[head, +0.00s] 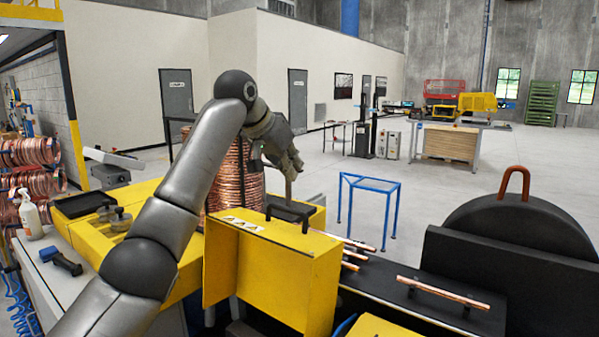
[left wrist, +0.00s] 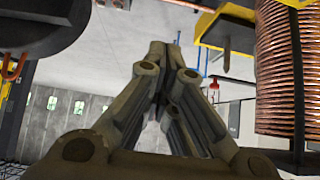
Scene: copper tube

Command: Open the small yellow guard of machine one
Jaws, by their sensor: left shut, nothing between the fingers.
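The small yellow guard (head: 225,262) stands in front of me in the head view, a box-like yellow cover with a black bar handle (head: 288,211) on top. It looks closed, though I cannot be certain. My left gripper (head: 290,192) is shut and empty, pointing down just above and behind the handle. I cannot tell whether its fingertips touch the handle. In the left wrist view the shut fingers (left wrist: 157,52) meet at the centre. My right gripper is out of view.
A copper coil (head: 224,180) stands behind the yellow machine parts. Copper tubes (head: 443,291) lie on the black bed to the right, beside a large black round housing (head: 520,230) with an orange handle. A spray bottle (head: 31,218) and hand tool (head: 62,262) are at left.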

